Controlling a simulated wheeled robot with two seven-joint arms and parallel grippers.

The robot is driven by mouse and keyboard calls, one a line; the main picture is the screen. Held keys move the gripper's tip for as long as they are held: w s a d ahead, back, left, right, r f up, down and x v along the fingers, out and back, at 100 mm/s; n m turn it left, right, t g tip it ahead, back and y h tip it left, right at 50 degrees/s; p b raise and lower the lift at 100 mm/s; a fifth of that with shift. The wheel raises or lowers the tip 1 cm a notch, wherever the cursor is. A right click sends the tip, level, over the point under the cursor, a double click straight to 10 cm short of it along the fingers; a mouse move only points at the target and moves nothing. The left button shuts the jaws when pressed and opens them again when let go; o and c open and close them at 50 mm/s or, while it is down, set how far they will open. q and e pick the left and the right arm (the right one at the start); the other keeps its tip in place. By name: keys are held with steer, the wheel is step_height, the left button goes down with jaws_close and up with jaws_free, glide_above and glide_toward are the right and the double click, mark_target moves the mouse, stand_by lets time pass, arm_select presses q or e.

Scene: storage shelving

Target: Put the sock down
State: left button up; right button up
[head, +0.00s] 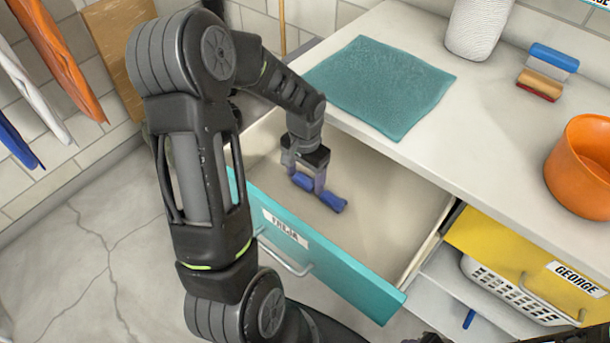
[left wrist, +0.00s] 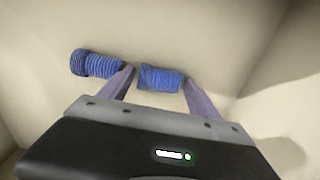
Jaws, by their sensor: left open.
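A rolled blue sock (head: 330,200) lies in the open teal-fronted drawer (head: 340,264), whose label seems to read FREJA. My left gripper (head: 307,186) reaches down into this drawer, right at the sock. In the left wrist view, the sock shows as two ribbed blue parts (left wrist: 160,78), one between the fingers and one left of them. The fingers of my left gripper (left wrist: 160,82) stand apart, with the left finger crossing in front of the sock. I cannot tell whether either finger touches it.
A teal cloth (head: 380,84), a white roll (head: 478,28), brushes (head: 548,68) and an orange pot (head: 582,168) stand on the counter. A yellow drawer (head: 500,244) labelled GEORGE and a white basket (head: 510,290) are at right. The drawer's right part is empty.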

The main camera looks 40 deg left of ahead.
mark_target(305, 178)
arm_select(q)
steer(key=shift+r, duration=0.25)
step_height(305, 178, up, 12)
steer(key=shift+p, duration=0.45)
stand_by(0.4)
